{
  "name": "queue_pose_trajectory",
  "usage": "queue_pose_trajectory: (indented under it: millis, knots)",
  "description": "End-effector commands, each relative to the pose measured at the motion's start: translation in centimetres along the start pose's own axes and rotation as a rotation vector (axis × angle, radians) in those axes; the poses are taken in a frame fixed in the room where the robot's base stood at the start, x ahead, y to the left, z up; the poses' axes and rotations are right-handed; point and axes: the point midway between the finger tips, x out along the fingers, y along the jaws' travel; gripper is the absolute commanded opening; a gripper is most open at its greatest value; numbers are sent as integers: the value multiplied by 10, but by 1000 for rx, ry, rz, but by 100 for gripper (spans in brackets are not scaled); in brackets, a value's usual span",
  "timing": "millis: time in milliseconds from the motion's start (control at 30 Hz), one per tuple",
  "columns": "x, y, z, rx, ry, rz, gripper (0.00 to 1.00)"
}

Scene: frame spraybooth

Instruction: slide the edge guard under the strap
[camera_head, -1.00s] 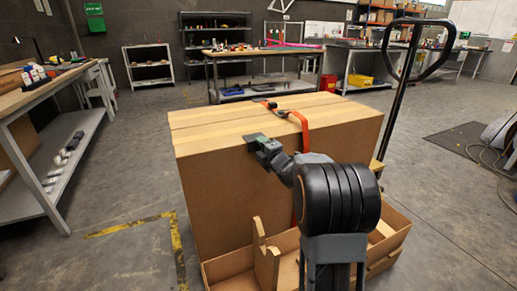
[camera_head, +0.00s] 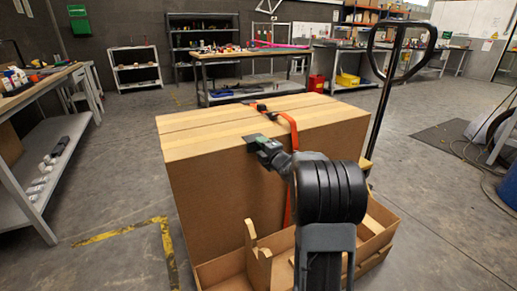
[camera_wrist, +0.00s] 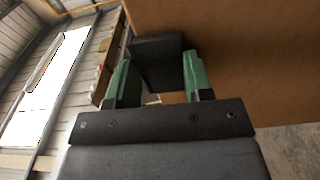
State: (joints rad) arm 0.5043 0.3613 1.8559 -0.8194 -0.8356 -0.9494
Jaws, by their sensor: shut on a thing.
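The orange strap (camera_head: 293,128) runs over the top of a large cardboard box (camera_head: 215,200) and down its front face, partly hidden behind my arm. A dark buckle (camera_head: 257,107) sits on it on top. My gripper (camera_head: 268,147), with green fingers, is at the box's top front edge, left of the strap. It is shut on the black edge guard, which shows between the fingers in the wrist view (camera_wrist: 157,62). The guard is close to the box edge; whether it touches is unclear. A gap shows between guard and strap.
An open cardboard tray (camera_head: 222,270) with upright pieces stands at the box's front foot. A black pallet-jack handle (camera_head: 385,110) rises behind the box at right. A shelved bench (camera_head: 45,170) stands at left. The floor left of the box is clear.

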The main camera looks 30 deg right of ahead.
Motion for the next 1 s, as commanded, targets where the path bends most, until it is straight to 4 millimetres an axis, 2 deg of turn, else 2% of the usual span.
queue_pose_trajectory:
  millis: [500, 967, 1000]
  knots:
    - [-2, 0, 21, 1, -1, 1, 33]
    - [-2, 0, 25, 1, 0, 0, 33]
    - [-2, 0, 25, 1, 0, 0, 49]
